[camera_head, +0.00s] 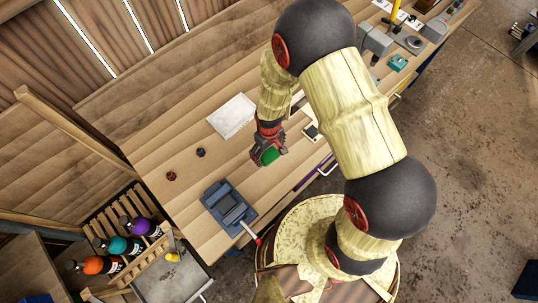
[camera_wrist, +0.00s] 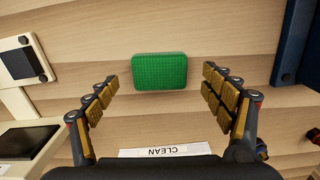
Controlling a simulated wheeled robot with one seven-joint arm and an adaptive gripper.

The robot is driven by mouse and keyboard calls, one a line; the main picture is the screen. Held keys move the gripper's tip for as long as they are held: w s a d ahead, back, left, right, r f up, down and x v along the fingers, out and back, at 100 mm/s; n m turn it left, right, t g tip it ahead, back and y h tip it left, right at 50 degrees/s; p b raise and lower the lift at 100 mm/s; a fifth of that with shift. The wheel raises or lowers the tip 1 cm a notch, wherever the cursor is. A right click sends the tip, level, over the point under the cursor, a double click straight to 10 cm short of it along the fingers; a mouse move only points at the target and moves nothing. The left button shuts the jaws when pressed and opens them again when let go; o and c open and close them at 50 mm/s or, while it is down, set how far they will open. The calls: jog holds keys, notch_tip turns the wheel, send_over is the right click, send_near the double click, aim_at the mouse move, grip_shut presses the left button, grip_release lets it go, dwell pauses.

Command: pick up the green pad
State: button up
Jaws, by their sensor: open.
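The green pad (camera_wrist: 160,72) is a small rounded rectangle lying on the wooden bench top. In the wrist view it sits at the upper middle, ahead of my gripper (camera_wrist: 161,92) and between the lines of its two fingers. My gripper is open and empty, with one yellow-padded finger to each side and clear space between the fingers and the pad. In the head view my gripper (camera_head: 268,152) is over the bench, and the green pad (camera_head: 270,155) shows at its fingertips, partly hidden by it.
On the wooden bench (camera_head: 185,135), a blue-grey device (camera_head: 228,207) stands to the lower left and a white sheet (camera_head: 232,116) lies to the upper left. A label reading CLEAN (camera_wrist: 165,151) is below the pad. A white-and-black device (camera_wrist: 27,65) is at the left.

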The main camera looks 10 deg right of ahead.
jog(key=shift+f, duration=1.1)
jog(key=c, duration=0.3)
jog(key=c, duration=0.7)
